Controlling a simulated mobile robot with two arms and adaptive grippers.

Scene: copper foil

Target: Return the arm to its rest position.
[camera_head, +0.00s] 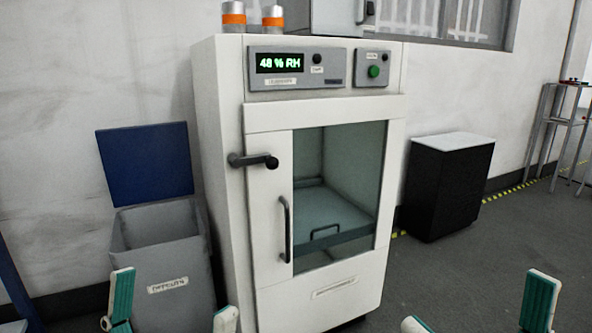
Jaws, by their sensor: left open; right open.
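My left gripper (175,295) shows at the bottom left edge, with two green-padded fingers spread apart and nothing between them. My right gripper (478,298) shows at the bottom right edge, also spread apart and empty. Both are in front of the white humidity cabinet (220,150) and not seen touching it. The arms behind the fingers are out of view.
The cabinet's glass door (335,195) looks closed, with a lever (252,160) at its left and a tray inside. A grey bin (175,282) with a raised blue lid (147,163) stands left. A black cabinet (440,190) stands right. Floor at right (505,238) is clear.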

